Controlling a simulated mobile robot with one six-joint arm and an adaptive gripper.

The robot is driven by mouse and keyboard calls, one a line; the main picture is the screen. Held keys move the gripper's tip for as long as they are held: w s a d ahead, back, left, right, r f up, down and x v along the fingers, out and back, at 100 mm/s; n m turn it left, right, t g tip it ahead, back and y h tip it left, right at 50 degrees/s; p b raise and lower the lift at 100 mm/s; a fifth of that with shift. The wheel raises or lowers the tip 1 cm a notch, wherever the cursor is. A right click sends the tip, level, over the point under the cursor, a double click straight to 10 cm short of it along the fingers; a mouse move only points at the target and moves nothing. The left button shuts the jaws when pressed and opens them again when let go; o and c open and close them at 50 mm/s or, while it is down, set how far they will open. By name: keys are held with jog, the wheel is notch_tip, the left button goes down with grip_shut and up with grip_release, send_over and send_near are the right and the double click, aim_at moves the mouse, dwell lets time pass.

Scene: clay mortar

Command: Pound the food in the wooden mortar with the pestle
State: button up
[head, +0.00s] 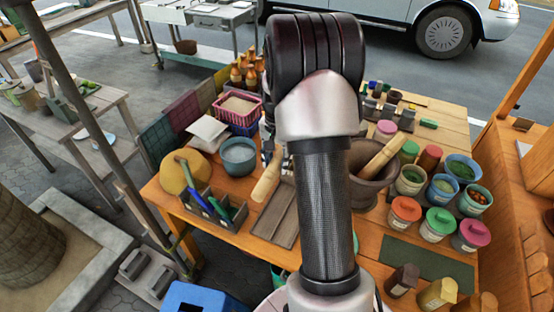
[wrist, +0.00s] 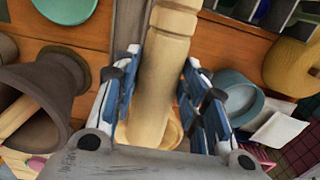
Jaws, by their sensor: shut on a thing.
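My gripper (wrist: 161,64) is shut on a pale wooden pestle (wrist: 164,75), one finger on each side of it. In the head view the pestle (head: 268,180) slants left of my arm, over the table near a grey-brown tray. A dark brown mortar (head: 368,192) stands upright right of my arm, partly hidden by it. Another pale stick-like piece (head: 382,156) leans in it. In the wrist view the mortar (wrist: 70,80) is to the left, apart from my gripper. Its material looks like clay, but I cannot tell for sure. No food inside it can be made out.
Lidded jars (head: 438,222) and open bowls crowd the table's right side. A blue-grey bowl (head: 239,156), a pink basket (head: 237,110) and a divided box (head: 214,209) stand left. The grey tray (head: 277,222) has a bare surface.

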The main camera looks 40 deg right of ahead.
aim_at(277, 160)
grip_shut()
notch_tip(277, 160, up, 21)
jog(key=p, duration=1.6)
jog(key=shift+r, duration=0.2)
